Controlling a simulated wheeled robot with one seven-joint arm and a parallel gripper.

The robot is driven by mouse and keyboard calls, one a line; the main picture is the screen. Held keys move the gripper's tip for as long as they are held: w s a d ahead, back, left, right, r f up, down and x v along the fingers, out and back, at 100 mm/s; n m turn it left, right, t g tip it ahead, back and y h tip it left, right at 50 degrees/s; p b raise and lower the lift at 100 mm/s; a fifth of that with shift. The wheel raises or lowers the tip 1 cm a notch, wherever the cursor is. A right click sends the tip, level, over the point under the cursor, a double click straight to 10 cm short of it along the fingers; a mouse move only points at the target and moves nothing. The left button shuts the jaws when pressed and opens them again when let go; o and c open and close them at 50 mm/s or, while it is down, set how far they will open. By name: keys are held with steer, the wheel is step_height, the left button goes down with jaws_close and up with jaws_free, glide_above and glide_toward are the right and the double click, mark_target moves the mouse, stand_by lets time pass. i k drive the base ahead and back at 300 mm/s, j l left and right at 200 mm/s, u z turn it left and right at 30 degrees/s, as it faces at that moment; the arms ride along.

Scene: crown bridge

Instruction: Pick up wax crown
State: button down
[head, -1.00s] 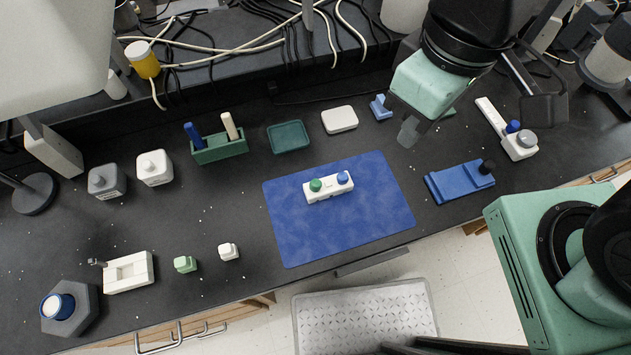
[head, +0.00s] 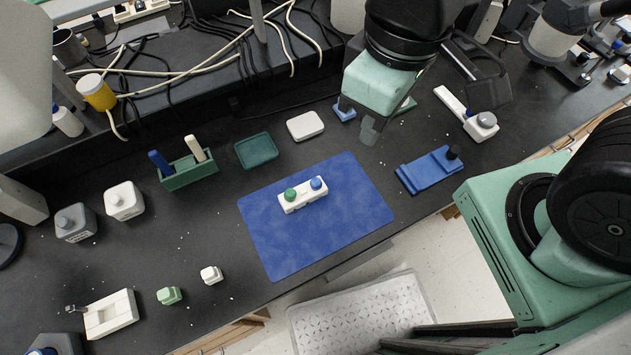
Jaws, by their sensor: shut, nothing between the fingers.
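I cannot tell for sure which thing is the wax crown. On the blue mat (head: 300,240) a white block (head: 303,204) carries a green round piece (head: 291,194) and a blue round piece (head: 317,183) on top. A small green blocky piece (head: 169,295) and a small white one (head: 211,275) stand apart on the bench at the lower left. My gripper (head: 369,130) is shut and empty above the back of the bench, to the right of a small blue item (head: 344,112) and well away from the mat.
A green rack (head: 190,173) with two upright sticks, a teal tray (head: 256,151) and a white case (head: 305,126) line the back. A blue stand (head: 429,171) lies right of the mat. White and grey bottles stand left. The black bench (head: 215,225) is clear around the mat.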

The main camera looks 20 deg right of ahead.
mark_target(290, 195)
steer(key=l+u, duration=0.15)
steer(key=u, duration=0.25)
steer(key=l+u, duration=0.15)
steer(key=u, duration=0.2)
steer(key=k+l+u, duration=0.1)
steer(key=u, duration=0.3)
steer(key=k+l+u, duration=0.1)
steer(key=u, duration=0.25)
